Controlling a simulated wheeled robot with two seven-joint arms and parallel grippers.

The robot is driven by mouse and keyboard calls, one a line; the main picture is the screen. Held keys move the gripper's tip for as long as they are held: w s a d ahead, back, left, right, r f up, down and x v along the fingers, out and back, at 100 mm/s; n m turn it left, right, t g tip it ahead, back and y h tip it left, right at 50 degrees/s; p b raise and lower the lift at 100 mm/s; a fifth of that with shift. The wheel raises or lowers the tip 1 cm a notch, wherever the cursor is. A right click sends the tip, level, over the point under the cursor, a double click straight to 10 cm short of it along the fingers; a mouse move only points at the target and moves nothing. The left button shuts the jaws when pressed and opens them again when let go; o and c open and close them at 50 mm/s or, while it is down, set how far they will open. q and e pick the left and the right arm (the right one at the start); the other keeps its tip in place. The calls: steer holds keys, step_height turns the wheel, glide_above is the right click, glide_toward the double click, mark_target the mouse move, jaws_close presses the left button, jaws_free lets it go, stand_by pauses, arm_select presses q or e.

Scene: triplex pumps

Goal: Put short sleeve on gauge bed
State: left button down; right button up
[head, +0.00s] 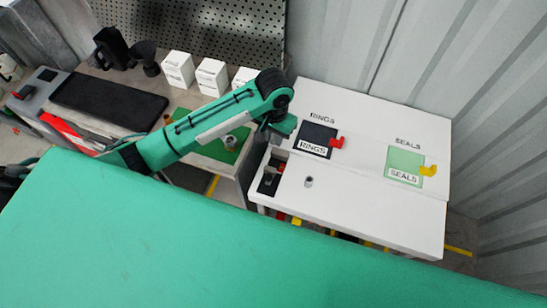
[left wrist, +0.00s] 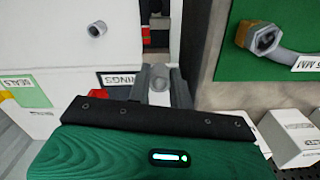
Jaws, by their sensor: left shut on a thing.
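My left gripper (left wrist: 160,88) is shut on a small grey sleeve (left wrist: 158,76), which shows only partly between the fingers. In the head view the left gripper (head: 277,132) is over the left end of the white bench, mostly hidden by its own arm. Another small grey hollow cylinder (head: 308,181) stands on the white bench, apart from the gripper; it also shows in the left wrist view (left wrist: 97,28). A dark recess with a red part (head: 268,182) lies at the bench's left edge. I cannot tell whether it is the gauge bed. My right gripper is not in view.
A dark RINGS panel (head: 314,140) with a red hook and a green SEALS panel (head: 405,165) with a yellow hook are on the white bench (head: 375,205). Left of it, a green mat (head: 212,150) holds a metal fitting (head: 230,142). White boxes (head: 212,77) stand behind.

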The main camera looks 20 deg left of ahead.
mark_target(274, 164)
arm_select(q)
step_height(274, 164, down, 14)
steer(key=shift+r+p, duration=0.15)
steer(key=shift+p, duration=0.55)
steer(key=c, duration=1.3)
jaws_free()
steer(key=shift+o, duration=0.2)
step_height(274, 164, up, 12)
steer(key=shift+r+b, duration=0.1)
steer(key=shift+b, duration=0.55)
